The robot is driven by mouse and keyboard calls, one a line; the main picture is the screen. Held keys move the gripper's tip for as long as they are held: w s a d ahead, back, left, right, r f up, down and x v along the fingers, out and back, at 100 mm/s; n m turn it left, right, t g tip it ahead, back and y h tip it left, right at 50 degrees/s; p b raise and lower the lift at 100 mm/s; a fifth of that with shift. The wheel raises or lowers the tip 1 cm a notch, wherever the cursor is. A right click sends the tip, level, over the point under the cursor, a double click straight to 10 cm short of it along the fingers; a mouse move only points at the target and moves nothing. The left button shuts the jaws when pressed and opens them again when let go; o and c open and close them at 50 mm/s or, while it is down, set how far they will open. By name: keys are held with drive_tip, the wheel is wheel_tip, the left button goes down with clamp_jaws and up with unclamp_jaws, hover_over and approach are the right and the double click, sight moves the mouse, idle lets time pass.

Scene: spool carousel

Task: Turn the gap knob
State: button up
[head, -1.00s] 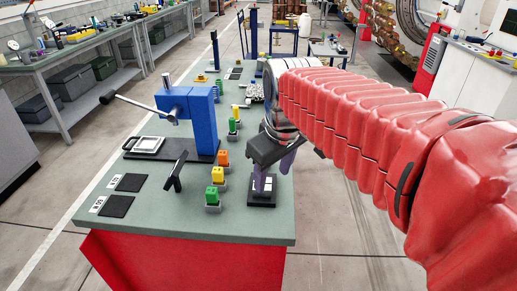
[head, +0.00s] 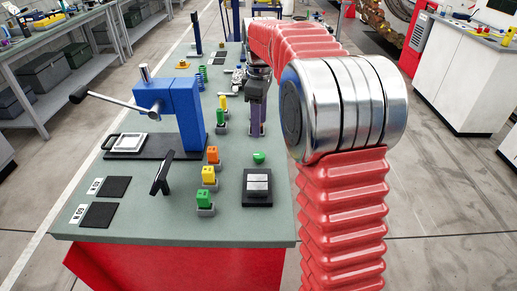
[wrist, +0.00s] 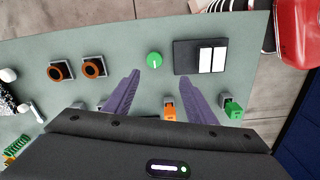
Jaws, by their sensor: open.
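A round green knob with a white line across its face (head: 258,157) sits on the bench's grey-green top. I take it to be the gap knob, though no label on it can be read. It also shows in the wrist view (wrist: 154,60), just beyond my fingertips. My gripper (wrist: 176,78) is open, its two purple fingers spread with nothing between them. The knob lies ahead of the left finger's tip, apart from it. In the head view my gripper (head: 257,117) is farther along the bench than the knob, partly hidden by its dark body.
A black plate with two white panels (head: 257,187) is beside the knob. Orange (head: 213,155), yellow (head: 208,176) and green (head: 204,199) blocks stand in holders to the left. A blue press with a lever (head: 183,105) stands farther left. Two brown rings (wrist: 61,71) show in the wrist view.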

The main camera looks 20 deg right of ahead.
sight(259, 154)
drive_tip(key=shift+w+d+f, duration=0.15)
drive_tip(key=shift+w+f, duration=0.1)
drive_tip(key=shift+w, duration=0.2)
drive_tip(key=shift+w+d+f, duration=0.15)
drive_tip(key=shift+w+f, duration=0.05)
drive_tip(key=shift+w, duration=0.2)
wheel_tip(259, 154, down, 14)
drive_tip(key=shift+r, duration=0.1)
idle(0.4)
drive_tip(key=shift+d, duration=0.1)
drive_tip(key=shift+c, duration=0.5)
drive_tip(key=c, duration=0.9)
